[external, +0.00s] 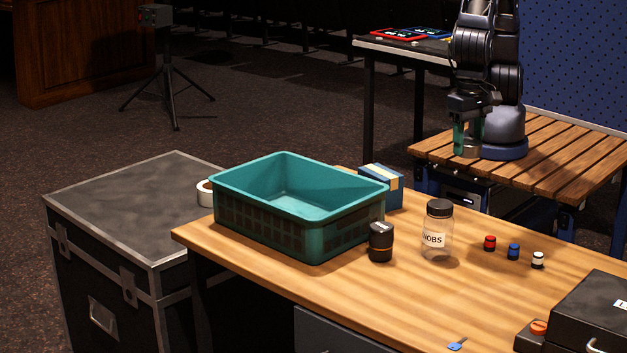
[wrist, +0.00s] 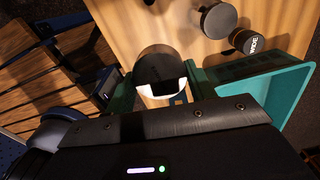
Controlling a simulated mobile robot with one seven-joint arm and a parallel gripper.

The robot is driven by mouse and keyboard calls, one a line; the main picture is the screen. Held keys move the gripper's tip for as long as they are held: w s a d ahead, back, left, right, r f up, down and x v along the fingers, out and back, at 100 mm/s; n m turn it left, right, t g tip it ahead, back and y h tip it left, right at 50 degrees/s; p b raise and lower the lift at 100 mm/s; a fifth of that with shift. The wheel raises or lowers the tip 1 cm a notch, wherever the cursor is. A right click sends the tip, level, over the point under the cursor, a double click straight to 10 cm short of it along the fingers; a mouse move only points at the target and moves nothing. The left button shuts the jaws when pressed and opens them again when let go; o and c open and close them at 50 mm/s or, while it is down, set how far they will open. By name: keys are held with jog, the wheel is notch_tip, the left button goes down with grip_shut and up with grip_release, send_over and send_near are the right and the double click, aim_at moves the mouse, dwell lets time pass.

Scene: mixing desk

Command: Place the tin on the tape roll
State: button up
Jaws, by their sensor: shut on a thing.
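The tin (external: 468,147) is a short metallic cylinder held between the green fingertips of my gripper (external: 468,137), which points down at the back right. In the wrist view, my gripper (wrist: 161,92) has a finger on each side of the tin (wrist: 160,70); its round top looks dark with a bright white lower part. The tin is in the air, apart from the desk. The white tape roll (external: 205,193) is at the left, beside the far left corner of the teal crate, which partly hides it. I cannot make out the tape roll in the wrist view.
The teal crate (external: 300,240) stands on the wooden desk (external: 470,285). A blue box (external: 381,185), black lens (external: 380,242), black-lidded jar (external: 437,230) and several small knobs are to its right. A black flight case (external: 130,205) is left of the desk. The desk's front middle is mostly clear.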

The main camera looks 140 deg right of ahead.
jog(key=w+d+f+m, duration=0.1)
jog(key=w+d+m, duration=0.35)
jog(key=d, duration=0.75)
jog(key=w+d+f+m, duration=0.1)
jog(key=w+d+m, duration=0.1)
jog(key=w+d, duration=0.75)
jog(key=w+d+f+m, duration=0.1)
jog(key=w+d+m, duration=0.2)
jog(key=d, duration=1.1)
jog(key=s+d+f+m, duration=0.1)
jog(key=d+m, duration=0.1)
jog(key=d, duration=0.9)
jog(key=s+d+f+m, duration=0.1)
jog(key=d+f+m, duration=0.15)
jog(key=d, duration=0.85)
jog(key=s+d+f+m, duration=0.1)
jog(key=s+d+m, duration=0.35)
jog(key=d, duration=0.75)
jog(key=s+d+f+m, duration=0.1)
jog(key=s+d+f, duration=0.1)
jog(key=s+d, duration=0.75)
jog(key=shift+n, duration=0.25)
jog(key=w+d+f, duration=0.1)
jog(key=f, duration=0.5)
jog(key=w+f, duration=0.1)
jog(key=f, duration=0.6)
jog(key=w+d+f, duration=0.1)
jog(key=f, duration=0.5)
jog(key=shift+d+f, duration=0.25)
jog(key=shift+d, duration=0.1)
